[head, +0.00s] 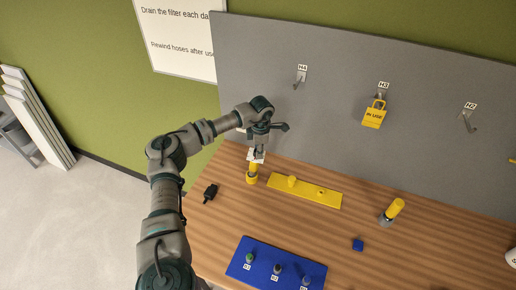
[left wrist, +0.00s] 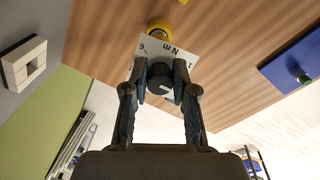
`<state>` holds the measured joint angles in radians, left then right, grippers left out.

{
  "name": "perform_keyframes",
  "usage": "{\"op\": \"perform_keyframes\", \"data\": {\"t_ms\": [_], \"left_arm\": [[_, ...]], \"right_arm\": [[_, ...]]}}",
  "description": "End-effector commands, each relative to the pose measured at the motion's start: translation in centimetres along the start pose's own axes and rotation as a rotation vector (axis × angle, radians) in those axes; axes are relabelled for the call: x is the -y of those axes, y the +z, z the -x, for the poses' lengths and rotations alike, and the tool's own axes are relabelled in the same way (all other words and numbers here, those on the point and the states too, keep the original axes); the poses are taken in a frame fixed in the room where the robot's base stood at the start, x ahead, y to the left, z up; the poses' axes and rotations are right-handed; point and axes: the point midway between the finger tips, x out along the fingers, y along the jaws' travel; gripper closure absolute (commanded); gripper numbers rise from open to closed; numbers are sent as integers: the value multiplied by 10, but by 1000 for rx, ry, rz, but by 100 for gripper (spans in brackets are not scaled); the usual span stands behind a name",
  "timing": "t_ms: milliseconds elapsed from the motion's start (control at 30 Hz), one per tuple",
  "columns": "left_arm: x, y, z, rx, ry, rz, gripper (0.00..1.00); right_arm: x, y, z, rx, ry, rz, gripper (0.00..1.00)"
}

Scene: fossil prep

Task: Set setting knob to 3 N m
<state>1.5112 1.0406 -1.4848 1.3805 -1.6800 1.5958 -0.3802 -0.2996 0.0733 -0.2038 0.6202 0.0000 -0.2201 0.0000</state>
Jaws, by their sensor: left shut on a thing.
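The setting knob (left wrist: 160,78) is a dark round knob with a white mark, in the middle of the left wrist view. The plate (head: 257,157) also shows small in the head view, above a yellow body (head: 252,177) standing on the table. My left gripper (left wrist: 160,88) is shut on the knob, one finger at each side. In the head view this gripper (head: 259,152) is over the plate. My right gripper is out of view.
A yellow bar (head: 318,194) lies right of the yellow body, and a black object (head: 210,192) lies left of it. A blue board (head: 240,270) with knobs is at the front. A yellow-topped tool (head: 393,210) and a blue block (head: 358,245) are further right. A grey hook panel (head: 330,75) stands behind.

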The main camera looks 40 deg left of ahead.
Motion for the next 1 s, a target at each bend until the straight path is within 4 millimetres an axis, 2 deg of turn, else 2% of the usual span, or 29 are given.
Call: {"op": "perform_keyframes", "data": {"t_ms": [333,1000], "left_arm": [[0,0,-1,1,-48,-325,100],[-1,0,-1,2,-121,-889,100]], "right_arm": [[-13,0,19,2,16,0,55],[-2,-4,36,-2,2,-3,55]]}}
